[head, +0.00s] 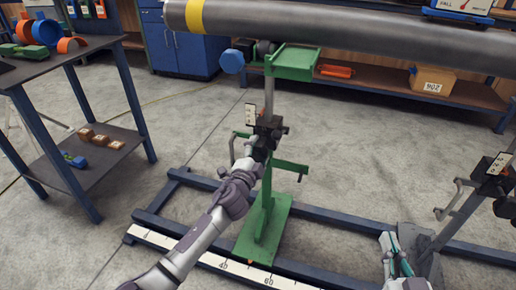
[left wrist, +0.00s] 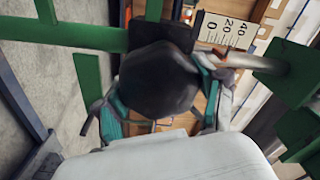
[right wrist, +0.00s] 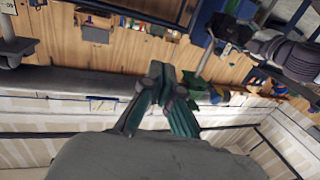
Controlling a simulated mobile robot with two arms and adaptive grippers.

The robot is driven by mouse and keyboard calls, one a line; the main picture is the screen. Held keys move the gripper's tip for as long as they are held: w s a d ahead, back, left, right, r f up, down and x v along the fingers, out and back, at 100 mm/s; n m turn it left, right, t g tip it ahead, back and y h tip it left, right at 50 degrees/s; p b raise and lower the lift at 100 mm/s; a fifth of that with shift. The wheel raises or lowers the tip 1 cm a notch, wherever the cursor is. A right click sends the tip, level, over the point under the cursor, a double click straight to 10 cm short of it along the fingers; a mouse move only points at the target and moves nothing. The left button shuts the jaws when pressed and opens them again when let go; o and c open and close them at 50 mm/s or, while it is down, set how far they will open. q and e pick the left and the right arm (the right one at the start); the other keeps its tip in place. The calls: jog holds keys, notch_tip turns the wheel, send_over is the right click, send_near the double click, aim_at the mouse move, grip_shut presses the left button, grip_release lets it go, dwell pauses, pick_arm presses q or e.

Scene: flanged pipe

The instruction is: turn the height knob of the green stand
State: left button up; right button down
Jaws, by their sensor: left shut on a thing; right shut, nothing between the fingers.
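The green stand has a green foot (head: 262,232), a grey post and a green top bracket (head: 296,60) close under the pipe (head: 340,35). A black block with its knob sits midway up the post. My left gripper (head: 257,153) is at that block. In the left wrist view the dark, many-sided height knob (left wrist: 158,80) sits between the fingers of my left gripper (left wrist: 165,110), which is shut on it. The knob hides most of the fingertips' contact. My right gripper (head: 391,250) is shut and empty at the lower right; its closed fingers show in the right wrist view (right wrist: 165,85).
A white number scale (head: 250,114) is on the post. A grey stand (head: 465,205) is at the right, near my right gripper. A blue floor frame with a ruler strip (head: 215,262) surrounds the green foot. A side table (head: 85,50) is at the left.

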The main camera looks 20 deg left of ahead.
pick_arm(q)
jog(key=m+p, duration=0.1)
jog(key=m, duration=0.4)
jog(key=shift+m, duration=0.4)
jog(key=shift+d+f+m+p, duration=0.15)
jog(key=shift+m+p, duration=0.35)
jog(key=shift+m, duration=1.7)
pick_arm(e)
jog(key=s+d+f+g+h, duration=0.1)
jog(key=s+d+f+g, duration=0.1)
jog(key=f+g, duration=0.4)
jog(key=shift+s+d+f+h, duration=0.15)
jog(key=shift+s+f+h, duration=0.25)
jog(key=shift+s+f, duration=0.7)
jog(key=shift+w+f, duration=0.15)
jog(key=shift+f, duration=0.1)
pick_arm(q)
jog(key=o, duration=1.1)
jog(key=shift+o, duration=0.2)
jog(key=shift+s, duration=0.1)
jog(key=s, duration=1.1)
jog(key=shift+s+a, duration=0.3)
jog(key=shift+s, duration=0.1)
